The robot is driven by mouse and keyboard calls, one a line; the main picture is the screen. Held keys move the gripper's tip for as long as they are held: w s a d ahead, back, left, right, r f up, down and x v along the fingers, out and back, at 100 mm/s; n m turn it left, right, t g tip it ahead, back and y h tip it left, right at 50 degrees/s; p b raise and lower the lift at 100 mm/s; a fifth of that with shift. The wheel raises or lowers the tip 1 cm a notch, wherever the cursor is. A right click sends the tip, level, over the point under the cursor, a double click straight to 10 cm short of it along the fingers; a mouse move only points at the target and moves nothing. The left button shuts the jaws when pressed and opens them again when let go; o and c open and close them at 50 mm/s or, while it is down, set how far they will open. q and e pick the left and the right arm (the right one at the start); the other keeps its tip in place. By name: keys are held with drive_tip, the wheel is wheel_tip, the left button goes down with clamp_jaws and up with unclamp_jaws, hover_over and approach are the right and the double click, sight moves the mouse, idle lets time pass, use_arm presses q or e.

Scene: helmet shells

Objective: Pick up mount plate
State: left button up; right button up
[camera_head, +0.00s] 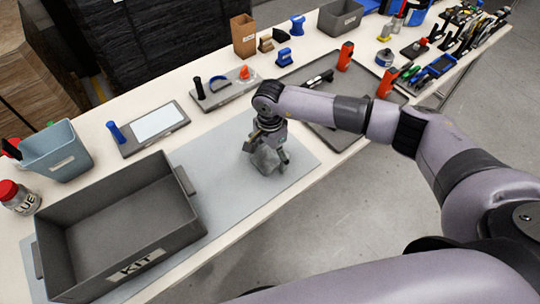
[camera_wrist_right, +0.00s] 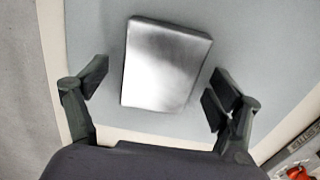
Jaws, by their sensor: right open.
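A flat, rectangular metallic plate, which looks like the mount plate (camera_wrist_right: 165,65), lies on a light grey mat (camera_wrist_right: 275,60) in the right wrist view. Its surface is shiny and its edges are dark. My right gripper (camera_wrist_right: 158,90) is open, with one finger on either side of the plate's near part and a visible gap at each side. In the head view my right gripper (camera_head: 267,150) points down over the mat (camera_head: 215,155), with the plate (camera_head: 265,160) partly hidden beneath it. My left gripper is not in view.
A grey KIT box (camera_head: 130,215) stands left of the gripper on the mat. A dark tray (camera_head: 335,138) lies to the right. A flat holder with a white panel (camera_head: 157,122) and a tool tray (camera_head: 225,88) lie behind. The mat's front right part is clear.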

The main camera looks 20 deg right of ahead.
drive_tip(key=shift+r, duration=0.1)
drive_tip(key=c, duration=1.8)
